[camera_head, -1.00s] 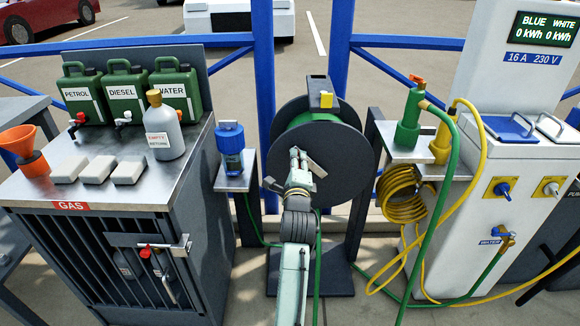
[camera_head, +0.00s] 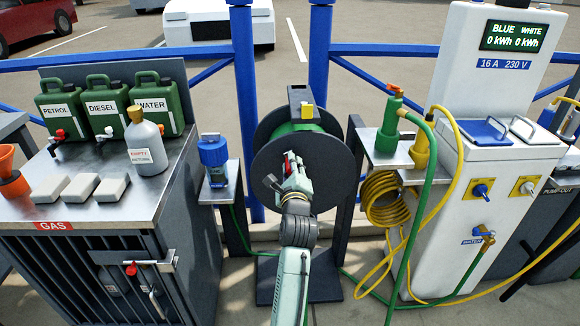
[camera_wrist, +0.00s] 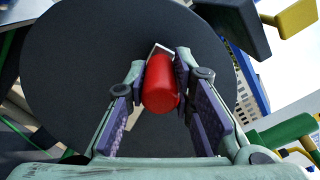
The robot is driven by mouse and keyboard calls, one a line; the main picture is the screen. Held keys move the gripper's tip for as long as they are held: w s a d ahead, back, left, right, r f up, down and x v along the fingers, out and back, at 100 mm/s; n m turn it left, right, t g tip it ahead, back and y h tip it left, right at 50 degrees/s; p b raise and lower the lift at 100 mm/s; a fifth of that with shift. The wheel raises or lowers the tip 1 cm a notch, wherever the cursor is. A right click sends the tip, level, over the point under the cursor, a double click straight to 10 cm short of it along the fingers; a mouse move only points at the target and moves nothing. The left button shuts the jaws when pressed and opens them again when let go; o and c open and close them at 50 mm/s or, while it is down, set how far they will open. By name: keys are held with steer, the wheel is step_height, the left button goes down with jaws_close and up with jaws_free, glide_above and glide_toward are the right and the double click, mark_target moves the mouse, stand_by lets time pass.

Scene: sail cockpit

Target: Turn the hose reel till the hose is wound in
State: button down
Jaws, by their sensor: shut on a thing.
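The hose reel (camera_head: 327,170) stands upright in the middle of the head view, with dark round side discs and green hose (camera_head: 306,128) on its drum. Its crank has a red handle (camera_wrist: 161,84) on the near disc (camera_wrist: 110,40). My gripper (camera_wrist: 160,88) is shut on the red handle, with one finger on each side of it in the wrist view. In the head view my gripper (camera_head: 287,172) is at the left part of the near disc. A green hose runs on the ground to the right of the reel. My arm hides the reel's lower middle.
A blue fitting (camera_head: 213,152) stands on a small shelf left of the reel. A gas cabinet (camera_head: 100,215) with cans is farther left. A white service post (camera_head: 500,170) with a coiled yellow hose (camera_head: 383,198) is at right. Blue rails (camera_head: 400,51) cross behind.

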steer(key=c, duration=1.4)
jaws_free()
steer(key=shift+o, duration=0.2)
steer(key=s, duration=1.2)
